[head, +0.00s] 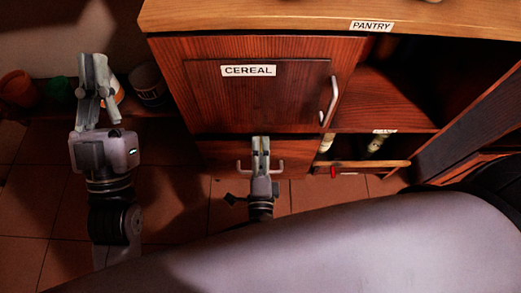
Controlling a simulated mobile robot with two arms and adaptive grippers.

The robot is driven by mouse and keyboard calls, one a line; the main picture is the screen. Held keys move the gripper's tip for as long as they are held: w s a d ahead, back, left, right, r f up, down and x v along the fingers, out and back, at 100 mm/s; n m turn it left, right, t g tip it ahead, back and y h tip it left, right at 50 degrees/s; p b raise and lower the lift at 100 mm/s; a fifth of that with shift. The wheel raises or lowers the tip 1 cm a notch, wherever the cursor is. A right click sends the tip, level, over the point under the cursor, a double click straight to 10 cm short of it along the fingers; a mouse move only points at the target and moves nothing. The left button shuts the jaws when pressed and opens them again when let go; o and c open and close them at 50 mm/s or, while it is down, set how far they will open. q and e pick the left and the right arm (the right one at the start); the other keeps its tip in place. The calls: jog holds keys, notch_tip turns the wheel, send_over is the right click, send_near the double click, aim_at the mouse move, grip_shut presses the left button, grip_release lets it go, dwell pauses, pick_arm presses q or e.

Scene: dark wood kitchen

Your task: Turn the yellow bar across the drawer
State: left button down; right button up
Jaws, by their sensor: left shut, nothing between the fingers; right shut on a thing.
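My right gripper (261,143) is at the front of the drawer (300,153) below the CEREAL door, its fingers pointing at the cabinet. It is shut on a narrow pale-yellow piece between the fingers, which looks like the yellow bar (261,147). The fingers hide most of it, so its angle across the drawer cannot be told. The drawer's grey handle (242,167) shows on both sides of my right gripper. My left gripper (93,62) is shut and empty, raised at the left, apart from the drawer.
The CEREAL door (240,95) has a metal handle (329,101) and looks closed. To its right are an open shelf (385,98) and a wooden strip (375,163) with a red piece (333,170). The PANTRY counter (290,17) overhangs above. Pots (17,88) stand at the left.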

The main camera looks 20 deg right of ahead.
jog(key=o, duration=1.2)
jog(key=shift+c, duration=0.2)
jog(key=v, duration=0.7)
jog(key=shift+s, duration=0.25)
jog(key=shift+a, duration=0.1)
